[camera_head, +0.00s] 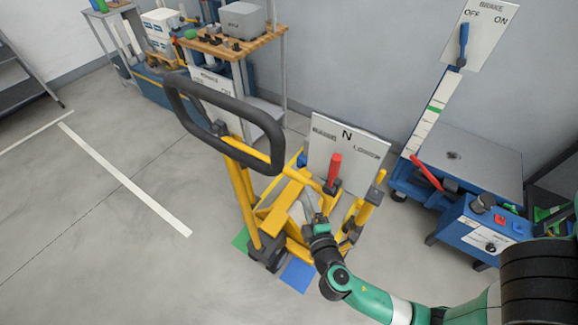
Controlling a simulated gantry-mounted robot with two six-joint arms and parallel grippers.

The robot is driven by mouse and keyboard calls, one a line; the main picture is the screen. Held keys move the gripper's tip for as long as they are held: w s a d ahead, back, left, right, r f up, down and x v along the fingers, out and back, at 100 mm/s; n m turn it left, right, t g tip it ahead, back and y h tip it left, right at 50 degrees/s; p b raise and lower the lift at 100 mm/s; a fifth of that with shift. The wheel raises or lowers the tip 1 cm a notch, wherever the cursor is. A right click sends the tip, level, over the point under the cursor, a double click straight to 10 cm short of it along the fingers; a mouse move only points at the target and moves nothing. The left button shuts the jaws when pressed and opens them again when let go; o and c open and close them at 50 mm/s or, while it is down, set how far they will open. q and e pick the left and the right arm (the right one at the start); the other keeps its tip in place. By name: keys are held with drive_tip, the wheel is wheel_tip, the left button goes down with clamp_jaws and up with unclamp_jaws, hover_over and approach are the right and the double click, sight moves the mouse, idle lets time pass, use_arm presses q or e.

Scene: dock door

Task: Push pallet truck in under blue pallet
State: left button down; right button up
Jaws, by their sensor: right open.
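The yellow pallet truck (240,185) stands in the middle of the camera_head view, with a black loop handle (262,137) tilted up to the left. A panel marked N (365,150) with a red lever (334,168) is on its far right side. My right gripper (309,205) is open, close to the truck's yellow frame and below the red lever; I cannot tell whether it touches. A low blue base (150,88) under white boxes at the back left may be the blue pallet, but I cannot tell. My left gripper is out of view.
A wooden-topped bench (240,42) stands by the back wall. A blue cart (470,160) with a BRAKE panel (481,32) and a blue control box (485,230) are at the right. Green and blue floor patches (300,275) lie beside the truck.

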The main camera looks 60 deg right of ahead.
sight(300, 182)
drive_tip(key=x, duration=0.3)
drive_tip(key=b+x, duration=0.1)
drive_tip(key=x, duration=0.3)
drive_tip(key=f+b+x, duration=0.1)
drive_tip(key=x, duration=0.2)
drive_tip(key=shift+w, duration=0.2)
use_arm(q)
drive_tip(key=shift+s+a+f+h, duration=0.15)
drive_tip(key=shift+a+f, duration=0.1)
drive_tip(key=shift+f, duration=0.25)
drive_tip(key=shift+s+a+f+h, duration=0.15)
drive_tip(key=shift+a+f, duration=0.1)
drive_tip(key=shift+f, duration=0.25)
use_arm(e)
drive_tip(key=shift+a, duration=0.1)
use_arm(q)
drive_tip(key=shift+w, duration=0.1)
use_arm(e)
clamp_jaws()
drive_tip(key=shift+r, duration=0.1)
